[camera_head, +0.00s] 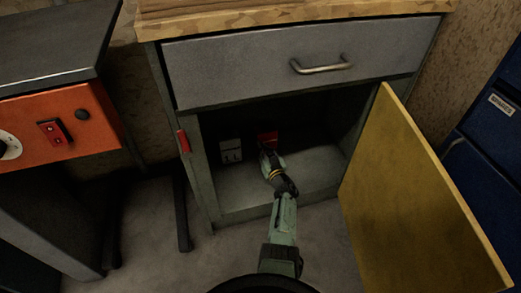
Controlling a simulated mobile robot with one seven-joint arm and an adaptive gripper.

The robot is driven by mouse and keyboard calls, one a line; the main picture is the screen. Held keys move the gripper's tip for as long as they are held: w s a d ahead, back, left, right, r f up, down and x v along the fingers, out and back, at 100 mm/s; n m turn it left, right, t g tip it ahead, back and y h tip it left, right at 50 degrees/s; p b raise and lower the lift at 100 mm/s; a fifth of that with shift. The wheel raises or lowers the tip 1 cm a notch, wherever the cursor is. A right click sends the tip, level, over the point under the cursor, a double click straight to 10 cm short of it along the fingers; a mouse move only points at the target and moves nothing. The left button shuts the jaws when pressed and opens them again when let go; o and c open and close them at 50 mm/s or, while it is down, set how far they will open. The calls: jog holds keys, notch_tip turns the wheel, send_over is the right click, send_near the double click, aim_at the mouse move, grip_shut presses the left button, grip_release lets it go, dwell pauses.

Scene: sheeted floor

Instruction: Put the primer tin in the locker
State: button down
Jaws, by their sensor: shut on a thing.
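The locker (212,185) is a grey-green cabinet compartment under a drawer, with its yellow door (415,190) swung wide open to the right. My arm reaches in through the opening. The back of the locker is dark.
A pale box-like thing (230,151) with dark marks is inside the locker at the left. A closed grey drawer (290,62) with a metal handle sits above the opening. An orange-fronted machine bench (60,125) stands left, and blue drawers (490,140) stand right. The locker floor's right side is clear.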

jog(key=shift+d+r, duration=0.1)
jog(key=c, duration=1.9)
grip_release()
jog(key=o, duration=0.7)
jog(key=shift+o, duration=0.2)
